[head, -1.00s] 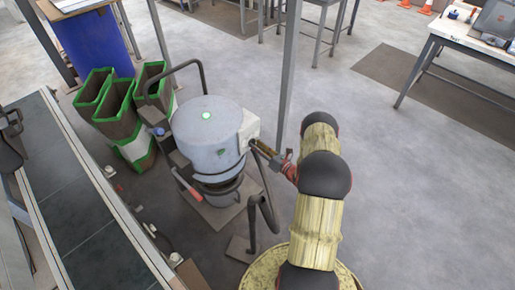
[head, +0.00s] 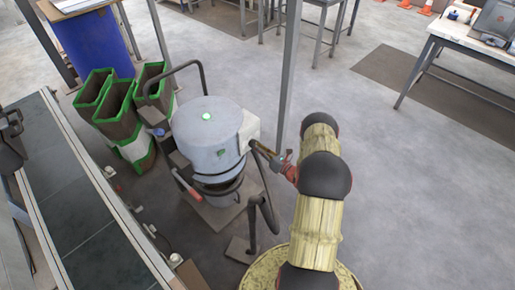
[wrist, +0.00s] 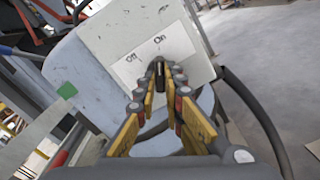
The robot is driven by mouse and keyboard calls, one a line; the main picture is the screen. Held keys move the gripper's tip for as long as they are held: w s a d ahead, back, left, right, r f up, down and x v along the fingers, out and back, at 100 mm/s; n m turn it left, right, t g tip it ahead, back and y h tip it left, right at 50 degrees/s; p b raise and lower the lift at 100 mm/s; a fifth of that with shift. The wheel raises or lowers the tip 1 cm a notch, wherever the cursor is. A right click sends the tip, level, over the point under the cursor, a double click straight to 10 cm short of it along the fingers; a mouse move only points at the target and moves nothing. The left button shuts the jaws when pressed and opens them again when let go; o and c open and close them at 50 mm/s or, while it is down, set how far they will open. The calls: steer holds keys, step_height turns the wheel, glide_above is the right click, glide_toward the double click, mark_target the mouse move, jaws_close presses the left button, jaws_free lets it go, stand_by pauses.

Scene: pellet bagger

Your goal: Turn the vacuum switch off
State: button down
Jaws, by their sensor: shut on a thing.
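The vacuum (head: 205,140) is a grey drum with a pale switch box on its right side; a lit green light (head: 207,116) shows on its top. In the wrist view the switch box (wrist: 110,38) carries a white label reading "Off" on the left and "On" on the right. The black switch handle (wrist: 159,72) stands between my fingertips and points up toward "On". My gripper (wrist: 159,82) is shut on the handle, with its yellow fingers on both sides. In the head view my gripper (head: 256,150) reaches the box from the right; the handle is hidden there.
A grey post (head: 287,70) stands just behind the vacuum. A black hose (wrist: 255,105) curves to the right of the switch box. Green-edged bins (head: 115,105) and a conveyor (head: 85,215) are to the left. The floor to the right is open.

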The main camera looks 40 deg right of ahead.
steer(key=n+b, duration=0.4)
steer(key=n, duration=0.7)
steer(key=shift+d+f+n, duration=0.1)
steer(key=shift+n, duration=0.3)
stand_by(0.5)
steer(key=c, duration=1.9)
jaws_free()
steer(key=s, duration=1.2)
steer(key=shift+d, duration=0.45)
